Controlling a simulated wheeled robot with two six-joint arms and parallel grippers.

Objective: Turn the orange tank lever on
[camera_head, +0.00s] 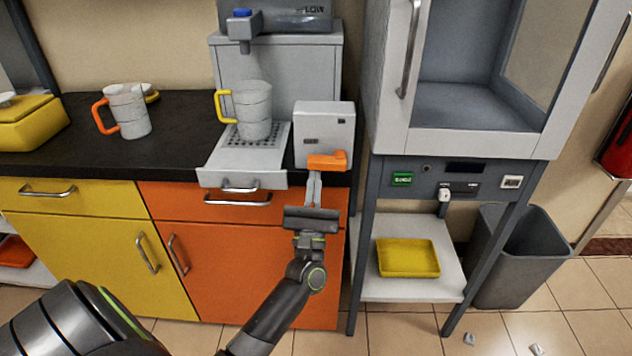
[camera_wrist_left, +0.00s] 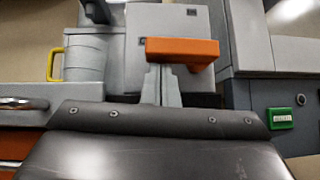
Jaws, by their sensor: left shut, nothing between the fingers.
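The orange lever (camera_head: 328,161) sits on the front of a small grey box (camera_head: 324,128) at the counter's edge. It also shows in the left wrist view (camera_wrist_left: 183,50), lying roughly level across the box's lower front. My left gripper (camera_head: 314,177) is shut and empty, its fingertips just below the lever. In the left wrist view the fingers (camera_wrist_left: 161,78) reach up to the lever's underside near its left part; whether they touch it I cannot tell. My right gripper is in neither view.
A grey machine with a tray (camera_head: 239,177) stands left of the box, holding a yellow-handled cup (camera_head: 252,110). An orange-handled cup (camera_head: 127,111) stands further left on the black counter. A grey cabinet (camera_head: 470,142) with a green button (camera_head: 402,179) is close on the right.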

